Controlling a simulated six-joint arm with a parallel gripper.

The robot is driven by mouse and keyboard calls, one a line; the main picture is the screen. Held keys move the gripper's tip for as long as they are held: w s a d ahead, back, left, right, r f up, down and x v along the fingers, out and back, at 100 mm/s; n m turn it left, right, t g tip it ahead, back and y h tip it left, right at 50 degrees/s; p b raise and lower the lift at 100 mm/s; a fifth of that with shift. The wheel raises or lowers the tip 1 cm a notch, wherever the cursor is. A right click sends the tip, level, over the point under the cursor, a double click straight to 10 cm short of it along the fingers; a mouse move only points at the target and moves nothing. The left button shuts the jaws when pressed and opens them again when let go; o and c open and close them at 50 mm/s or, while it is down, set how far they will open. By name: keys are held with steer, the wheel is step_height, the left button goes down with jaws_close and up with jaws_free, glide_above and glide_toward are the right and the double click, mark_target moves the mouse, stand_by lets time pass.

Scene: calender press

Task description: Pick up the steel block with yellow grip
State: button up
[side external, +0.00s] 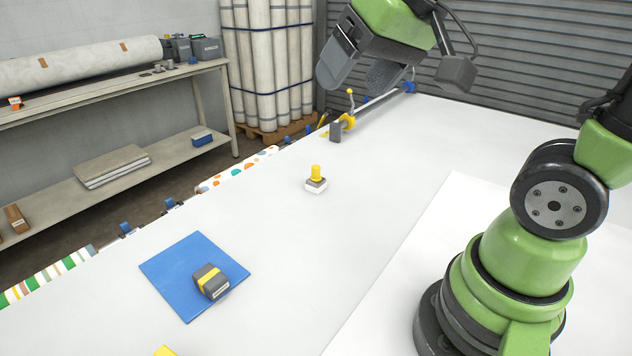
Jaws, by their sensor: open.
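A dark grey block with a yellow band around it (211,281) lies on a blue square mat (172,266) at the lower left. A small piece with a yellow knob on a grey and white base (316,180) stands upright on the white table near the middle. I cannot tell for certain which of the two is the steel block with yellow grip. My gripper (396,76) is open, with its dark fingers wide apart, high at the upper middle. It is apart from both pieces. I see nothing held between the fingers.
The white table (270,240) is mostly clear. A rail with a yellow-handled clamp (346,122) runs along its far edge below my gripper. A yellow thing (165,351) is cut off at the bottom edge. A shelf bench (110,95) stands at the back left.

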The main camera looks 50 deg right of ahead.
steer(key=w+d+f, duration=0.3)
steer(key=w+d, duration=0.1)
steer(key=w, duration=0.3)
steer(key=g+h, duration=0.2)
glide_toward(317, 166)
steer(key=a+r, duration=0.2)
steer(key=shift+n, duration=0.4)
steer(key=x, duration=0.2)
steer(key=d+x, duration=0.1)
steer(key=x, duration=0.5)
steer(key=shift+s+d+f, duration=0.15)
steer(key=shift+d+f, duration=0.1)
steer(key=shift+s+x, duration=0.2)
steer(key=shift+x, duration=2.9)
steer(key=shift+d, duration=0.1)
steer(key=c, duration=1)
